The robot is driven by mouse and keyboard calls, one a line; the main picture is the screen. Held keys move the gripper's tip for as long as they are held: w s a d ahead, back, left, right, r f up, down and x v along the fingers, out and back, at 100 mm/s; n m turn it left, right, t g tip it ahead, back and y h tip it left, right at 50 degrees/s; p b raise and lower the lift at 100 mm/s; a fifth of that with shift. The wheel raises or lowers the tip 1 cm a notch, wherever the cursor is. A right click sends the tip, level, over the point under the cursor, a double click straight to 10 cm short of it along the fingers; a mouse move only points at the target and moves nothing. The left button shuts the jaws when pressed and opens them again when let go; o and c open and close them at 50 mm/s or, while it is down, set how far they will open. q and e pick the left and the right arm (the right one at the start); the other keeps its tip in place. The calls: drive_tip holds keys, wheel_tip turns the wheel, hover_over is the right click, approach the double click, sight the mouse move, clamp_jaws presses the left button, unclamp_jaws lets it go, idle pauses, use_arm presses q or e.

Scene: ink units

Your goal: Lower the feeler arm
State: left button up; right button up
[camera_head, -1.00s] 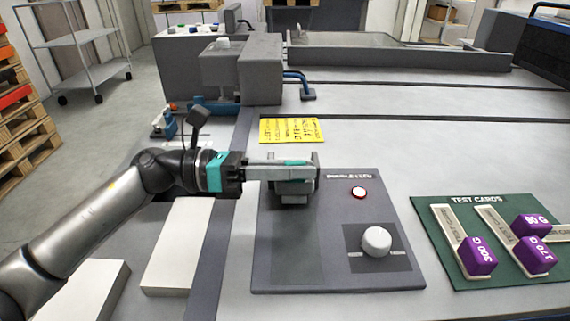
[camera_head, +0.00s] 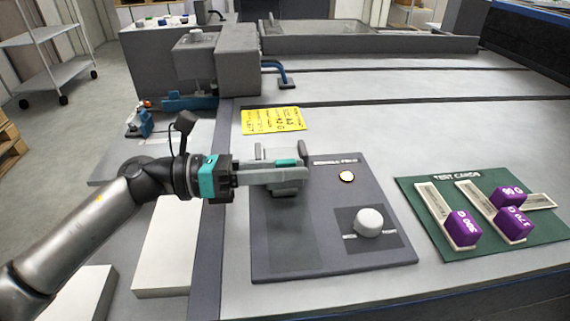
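My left gripper (camera_head: 268,176) reaches from the left over the dark grey panel (camera_head: 270,262). Its fingers are at a grey block (camera_head: 288,187) with a teal strip, at the panel's upper left. The fingers overlap the block, so I cannot tell whether they grip it. A blue bent arm (camera_head: 270,66) with a grey foot (camera_head: 288,83) comes off the grey machine housing (camera_head: 237,62); it may be the feeler arm. The foot is low at the table surface; contact is unclear. The panel has a small pale round lamp (camera_head: 346,177) and a white knob (camera_head: 369,222). My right gripper is not in view.
A green board (camera_head: 415,200) with test cards and purple weights (camera_head: 463,228) lies at right. A yellow note (camera_head: 273,120) lies behind the panel. White blocks (camera_head: 160,270) stand at left. The pale table behind the panel is largely clear.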

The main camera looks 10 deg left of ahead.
use_arm(q)
drive_tip(key=shift+o, duration=0.5)
drive_tip(key=shift+w, duration=0.15)
drive_tip(key=shift+a, duration=0.1)
drive_tip(key=shift+a, duration=0.2)
drive_tip(key=p+v, duration=0.2)
drive_tip(key=v, duration=1.2)
drive_tip(key=shift+s+a, duration=0.25)
drive_tip(key=shift+a, duration=0.05)
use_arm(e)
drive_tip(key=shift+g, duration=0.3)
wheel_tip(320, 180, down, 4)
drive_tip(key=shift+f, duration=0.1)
